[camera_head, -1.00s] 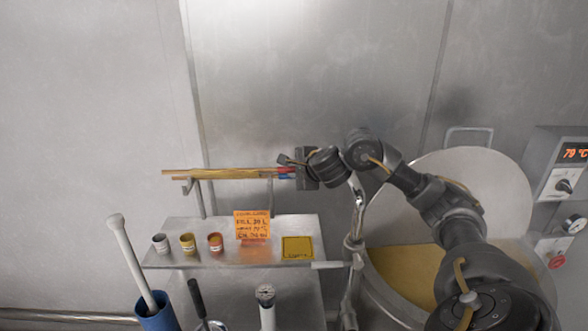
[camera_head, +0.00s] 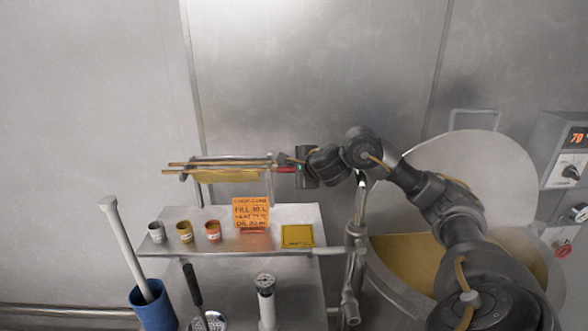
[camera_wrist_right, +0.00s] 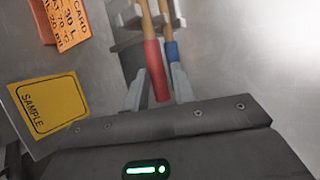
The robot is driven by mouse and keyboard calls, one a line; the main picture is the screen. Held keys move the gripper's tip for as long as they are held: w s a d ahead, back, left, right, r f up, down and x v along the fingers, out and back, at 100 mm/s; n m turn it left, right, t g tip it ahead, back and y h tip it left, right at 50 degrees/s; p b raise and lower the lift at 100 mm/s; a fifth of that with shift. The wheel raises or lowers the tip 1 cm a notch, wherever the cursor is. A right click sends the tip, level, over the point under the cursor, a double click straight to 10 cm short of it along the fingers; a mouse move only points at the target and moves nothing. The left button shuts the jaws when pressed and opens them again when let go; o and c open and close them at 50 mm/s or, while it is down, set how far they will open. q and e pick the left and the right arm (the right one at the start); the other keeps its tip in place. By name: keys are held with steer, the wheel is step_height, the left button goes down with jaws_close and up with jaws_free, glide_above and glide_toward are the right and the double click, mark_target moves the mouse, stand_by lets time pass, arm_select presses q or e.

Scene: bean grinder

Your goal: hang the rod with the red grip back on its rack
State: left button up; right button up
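The rod with the red grip (camera_head: 220,171) lies roughly level, its thin shaft pointing left across the front of the rack (camera_head: 271,188). My right gripper (camera_head: 287,165) is at its red right end. In the right wrist view the red grip (camera_wrist_right: 156,72) sits between the two fingers of my right gripper (camera_wrist_right: 157,90), which look closed about it. A second rod with a blue grip (camera_wrist_right: 172,54) runs beside it, behind the right finger. Its shaft (camera_head: 215,163) shows just above the first in the head view. Whether the red-grip rod touches the rack is unclear. My left gripper is out of view.
Below the rack, a metal shelf (camera_head: 200,243) holds small cups (camera_head: 185,232), an orange card (camera_head: 251,213) and a yellow sample square (camera_head: 298,236). A blue container (camera_head: 153,308) stands lower left. A round vessel with a raised lid (camera_head: 470,170) is at right.

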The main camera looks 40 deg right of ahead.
steer(key=o, duration=0.3)
steer(key=p+v, duration=0.3)
steer(key=v, duration=0.7)
steer(key=shift+s+a+r, duration=0.1)
steer(key=shift+s+r, duration=0.05)
steer(key=shift+s, duration=0.25)
steer(key=shift+w, duration=0.1)
stand_by(0.4)
